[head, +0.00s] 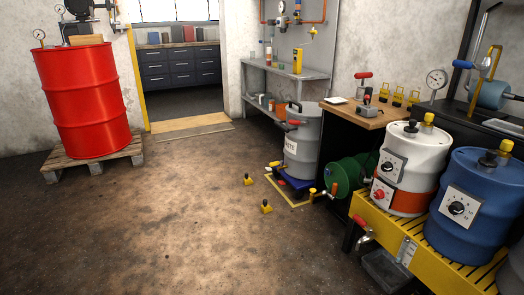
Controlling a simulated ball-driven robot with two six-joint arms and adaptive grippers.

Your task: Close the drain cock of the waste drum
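A grey drum (301,152) with a lid, a dark handle and a white label stands at the centre right; it may be the waste drum, but its label is too small to read. It stands on a low blue base (292,188). A small fitting with red and yellow parts (275,165) shows low at its left side; I cannot tell whether it is the drain cock or whether it is open. Neither of my grippers is in view.
A green drum (345,172) lies beside a yellow rack (432,247) bearing a white-and-orange drum (412,160) and a blue drum (470,205). A tap (363,237) hangs at the rack's front. A red drum (85,100) stands far left.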

